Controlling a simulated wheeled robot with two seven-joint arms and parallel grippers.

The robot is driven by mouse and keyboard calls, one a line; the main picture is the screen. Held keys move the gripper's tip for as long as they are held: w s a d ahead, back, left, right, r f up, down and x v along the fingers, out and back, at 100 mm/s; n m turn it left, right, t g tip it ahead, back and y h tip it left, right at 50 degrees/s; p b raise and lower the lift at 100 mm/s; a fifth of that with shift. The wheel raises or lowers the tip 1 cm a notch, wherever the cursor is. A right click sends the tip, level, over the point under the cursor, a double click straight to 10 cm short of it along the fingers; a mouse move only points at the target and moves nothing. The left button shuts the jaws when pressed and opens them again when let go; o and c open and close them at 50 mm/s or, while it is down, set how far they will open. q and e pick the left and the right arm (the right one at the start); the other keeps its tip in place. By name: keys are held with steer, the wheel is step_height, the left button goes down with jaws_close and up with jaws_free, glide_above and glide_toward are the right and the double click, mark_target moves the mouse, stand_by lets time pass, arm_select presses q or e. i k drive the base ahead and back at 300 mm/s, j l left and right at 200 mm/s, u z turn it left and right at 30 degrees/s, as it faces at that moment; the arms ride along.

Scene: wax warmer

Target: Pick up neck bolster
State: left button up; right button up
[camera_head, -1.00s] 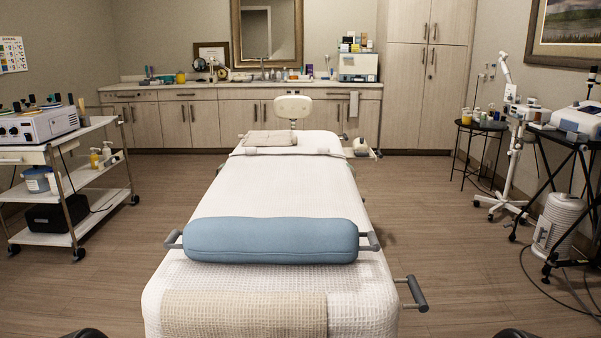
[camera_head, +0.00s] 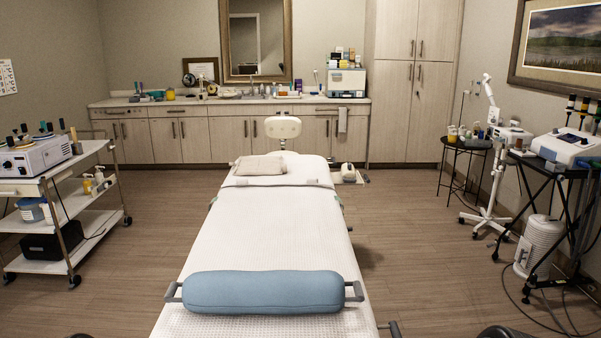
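A blue cylindrical bolster (camera_head: 263,292) lies crosswise on the near part of the white treatment bed (camera_head: 263,232), with grey handles at both ends. At the bed's far end is a folded beige cushion (camera_head: 261,166). I cannot tell for sure which of these is the neck bolster. Neither gripper shows; only small dark shapes show at the bottom edge, and nothing touches the blue bolster.
A trolley (camera_head: 95,217) with a device stands at left. A round dark table (camera_head: 470,143), a white wheeled stand (camera_head: 487,205) and a black stand (camera_head: 560,172) stand at right. Cabinets (camera_head: 190,138) line the back wall. The floor on both sides of the bed is clear.

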mark_target(348, 175)
steer(key=i+l+z, duration=0.15)
steer(key=l+z, duration=0.2)
steer(key=i+l+z, duration=0.25)
steer(key=l+z, duration=0.15)
steer(key=l, duration=0.15)
steer(key=i+l+z, duration=0.95)
steer(key=i, duration=0.25)
steer(key=i+u, duration=0.7)
steer(key=i+l+u, duration=0.15)
steer(key=i+u, duration=0.25)
steer(key=i+j+u, duration=0.3)
steer(key=i, duration=0.65)
steer(key=i+l+u, duration=0.15)
steer(key=i+u, duration=0.15)
steer(key=i, duration=0.65)
steer(key=i+j, duration=0.1)
steer(key=i, duration=0.8)
steer(key=i+j, duration=0.15)
steer(key=i, duration=0.8)
steer(key=l+z, duration=0.05)
